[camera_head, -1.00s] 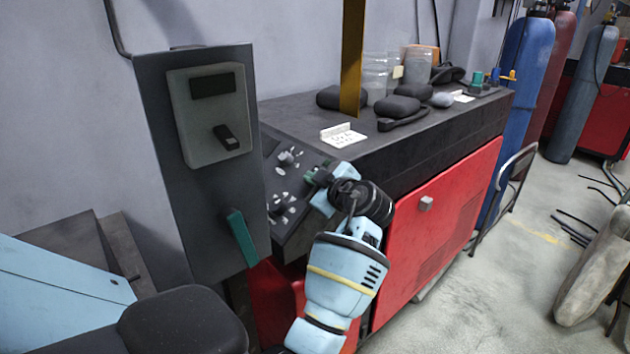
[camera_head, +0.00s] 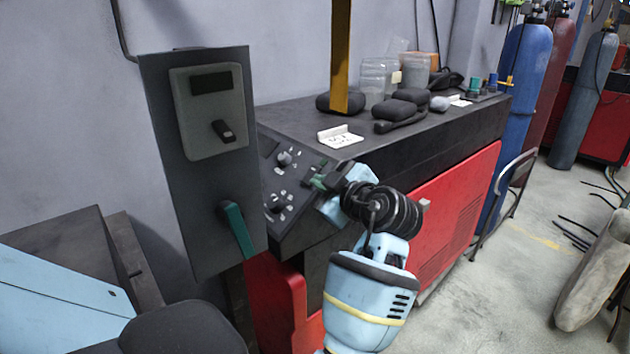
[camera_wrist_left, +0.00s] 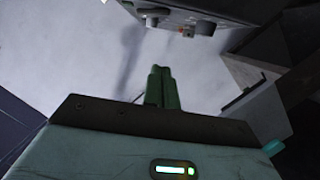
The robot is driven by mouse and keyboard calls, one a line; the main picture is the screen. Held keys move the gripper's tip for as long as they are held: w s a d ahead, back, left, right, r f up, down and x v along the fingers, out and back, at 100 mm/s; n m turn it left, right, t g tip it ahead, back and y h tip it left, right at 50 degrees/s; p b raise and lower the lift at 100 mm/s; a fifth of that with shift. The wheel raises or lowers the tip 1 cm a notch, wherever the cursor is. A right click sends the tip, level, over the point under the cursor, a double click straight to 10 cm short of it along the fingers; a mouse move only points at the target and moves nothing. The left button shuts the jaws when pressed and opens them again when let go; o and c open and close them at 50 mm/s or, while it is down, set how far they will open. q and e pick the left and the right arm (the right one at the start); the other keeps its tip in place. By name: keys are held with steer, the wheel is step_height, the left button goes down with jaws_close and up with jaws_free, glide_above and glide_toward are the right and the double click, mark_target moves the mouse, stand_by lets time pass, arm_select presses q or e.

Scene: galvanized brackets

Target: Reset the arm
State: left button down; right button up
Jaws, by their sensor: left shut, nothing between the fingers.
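My left gripper (camera_head: 319,182) is at the sloped control panel (camera_head: 285,190) in the head view, in front of its right part. Its green fingers are shut together with nothing between them. In the left wrist view the closed fingers (camera_wrist_left: 161,87) point at a pale, blurred surface. I cannot tell from the head view whether the fingertips touch the panel. My light-blue left forearm (camera_head: 368,300) stands before the red cabinet. The right gripper is not in view.
A grey box with a green lever (camera_head: 236,230) stands left of the panel. Gas cylinders (camera_head: 525,80) stand right; floor there is partly open.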

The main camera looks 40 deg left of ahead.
arm_select(q)
steer(key=shift+s+d+r, duration=0.1)
steer(key=shift+s+d, duration=0.05)
steer(key=shift+d, duration=0.2)
stand_by(0.4)
